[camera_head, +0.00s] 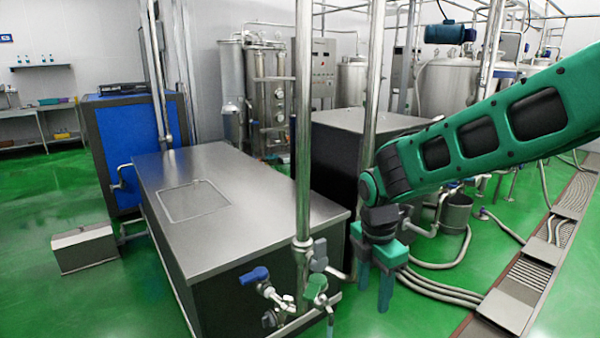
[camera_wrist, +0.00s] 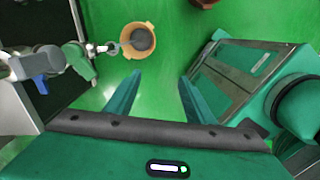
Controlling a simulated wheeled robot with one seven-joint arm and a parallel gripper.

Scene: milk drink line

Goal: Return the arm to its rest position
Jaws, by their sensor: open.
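My green arm reaches in from the right in the head view and bends down at its end. My gripper (camera_head: 374,290) points downward with its two fingers apart and nothing between them. It hangs to the right of the steel tank's front corner, clear of the valves. In the wrist view my gripper (camera_wrist: 155,95) shows its two green fingers spread over bare green floor.
A steel-topped tank (camera_head: 235,215) stands left of my gripper. A blue-handled valve (camera_head: 255,276) and a green-handled valve (camera_head: 315,288) are at its front corner. A tan round container (camera_wrist: 139,40) is on the floor. A floor drain channel (camera_head: 530,270) lies right.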

